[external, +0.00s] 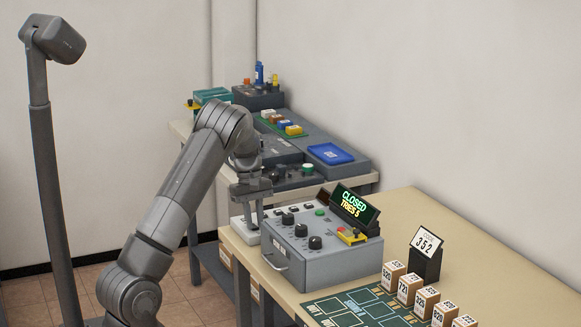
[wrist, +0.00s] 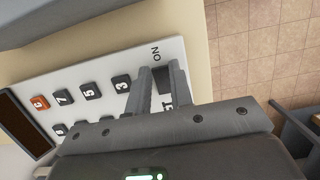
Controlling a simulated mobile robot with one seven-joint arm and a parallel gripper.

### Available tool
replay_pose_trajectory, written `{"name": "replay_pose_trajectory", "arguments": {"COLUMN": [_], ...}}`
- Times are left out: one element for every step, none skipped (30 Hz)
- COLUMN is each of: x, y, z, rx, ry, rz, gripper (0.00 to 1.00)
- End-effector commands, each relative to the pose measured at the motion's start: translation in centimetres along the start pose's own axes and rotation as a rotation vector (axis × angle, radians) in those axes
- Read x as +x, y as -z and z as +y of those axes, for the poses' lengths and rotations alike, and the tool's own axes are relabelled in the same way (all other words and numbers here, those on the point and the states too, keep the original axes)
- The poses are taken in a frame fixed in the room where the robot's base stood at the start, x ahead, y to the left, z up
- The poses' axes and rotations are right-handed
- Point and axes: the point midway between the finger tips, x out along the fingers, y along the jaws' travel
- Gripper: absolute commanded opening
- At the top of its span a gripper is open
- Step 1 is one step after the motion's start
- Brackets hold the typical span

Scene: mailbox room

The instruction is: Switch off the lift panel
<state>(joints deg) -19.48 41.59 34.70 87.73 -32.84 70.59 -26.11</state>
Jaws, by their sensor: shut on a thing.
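The lift panel is a white panel (wrist: 100,68) with dark numbered buttons, one orange button (wrist: 41,103) and a dark display (wrist: 22,128). In the external view its white edge (external: 238,224) shows at the left end of the table, partly hidden by my arm and a grey box. A dark grey switch (wrist: 163,80) sits beside the printed word ON at the panel's end. My gripper (wrist: 162,74) has its two fingers on either side of this switch and is shut on it. In the external view my gripper (external: 257,220) points down at the panel. The switch's far side is hidden.
A grey control box (external: 335,268) with dark knobs stands close to the right of my gripper, with a sign (external: 355,205) reading CLOSED, TRIES 5. Several numbered blocks (external: 410,288) stand farther right. A second bench (external: 355,181) with trays is behind.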

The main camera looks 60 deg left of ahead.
Motion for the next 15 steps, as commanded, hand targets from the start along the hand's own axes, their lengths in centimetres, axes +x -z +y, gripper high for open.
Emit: {"name": "replay_pose_trajectory", "arguments": {"x": [0.07, 0.04, 0.01, 0.00, -0.01, -0.01, -0.01, -0.01, -0.01, -0.01, -0.01, -0.01, -0.01, -0.01, -0.01], "y": [0.06, 0.10, 0.11, 0.09, 0.07, 0.05, 0.04, 0.03, 0.03, 0.03, 0.03, 0.03, 0.03, 0.03, 0.03], "z": [0.00, -0.01, 0.00, 0.01, 0.02, 0.02, 0.03, 0.02, 0.02, 0.02, 0.02, 0.02, 0.02, 0.02, 0.02], "rx": [0.000, 0.000, 0.000, 0.000, 0.001, 0.001, 0.001, 0.001, 0.001, 0.001, 0.001, 0.001, 0.001, 0.001, 0.001], "ry": [0.000, 0.000, -0.001, -0.001, 0.000, 0.000, 0.000, 0.000, 0.000, 0.000, 0.000, 0.000, 0.000, 0.000, 0.000], "rz": [-0.014, -0.019, -0.025, -0.028, -0.030, -0.031, -0.032, -0.031, -0.031, -0.031, -0.031, -0.031, -0.031, -0.031, -0.031], "gripper": [0.00, 0.00, 0.00, 0.00, 0.00, 0.00, 0.00, 0.00, 0.00, 0.00, 0.00, 0.00, 0.00, 0.22, 0.26]}}
